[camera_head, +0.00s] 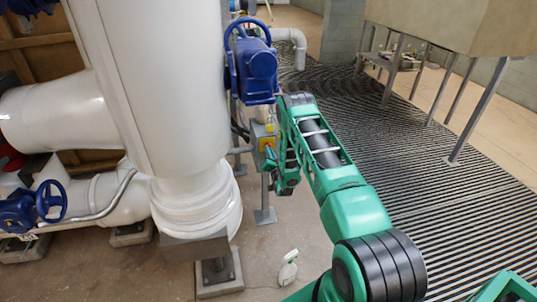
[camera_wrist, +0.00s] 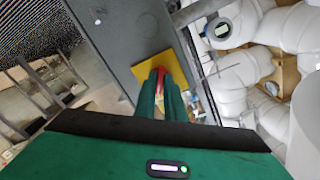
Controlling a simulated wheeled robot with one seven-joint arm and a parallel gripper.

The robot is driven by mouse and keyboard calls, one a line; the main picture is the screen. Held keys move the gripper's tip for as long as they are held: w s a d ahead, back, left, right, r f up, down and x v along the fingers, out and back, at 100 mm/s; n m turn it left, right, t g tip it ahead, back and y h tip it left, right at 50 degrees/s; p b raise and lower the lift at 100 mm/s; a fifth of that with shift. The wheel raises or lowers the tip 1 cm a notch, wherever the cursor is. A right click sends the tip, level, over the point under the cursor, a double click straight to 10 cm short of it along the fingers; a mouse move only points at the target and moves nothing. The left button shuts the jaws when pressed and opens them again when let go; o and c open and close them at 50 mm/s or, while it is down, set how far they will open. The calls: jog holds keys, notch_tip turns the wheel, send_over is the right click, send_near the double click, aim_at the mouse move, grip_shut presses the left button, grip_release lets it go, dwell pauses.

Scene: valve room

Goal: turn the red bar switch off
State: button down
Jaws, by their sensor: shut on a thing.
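The red bar switch (camera_wrist: 161,73) sits on a yellow plate (camera_wrist: 180,62) on the face of a grey box (camera_wrist: 128,32) in the wrist view. My gripper (camera_wrist: 162,82) is shut on the red bar, with a green finger on either side. Its fingers cover most of the bar, so its exact angle is hard to tell. In the head view, the yellow plate (camera_head: 266,142) and grey box show at the middle, with my gripper (camera_head: 269,153) against the front. The bar is too small to make out there.
A big white pipe (camera_head: 155,80) stands left of the box. A blue valve actuator (camera_head: 254,65) is just above it. A white spray bottle (camera_head: 288,268) stands on the floor below. A tank on metal legs (camera_head: 475,110) is at the right, over ribbed flooring.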

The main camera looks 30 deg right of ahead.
jog(key=shift+s+f+n, duration=0.1)
jog(key=shift+n, duration=7.6)
jog(key=c, duration=1.8)
grip_release()
jog(key=shift+c, duration=0.2)
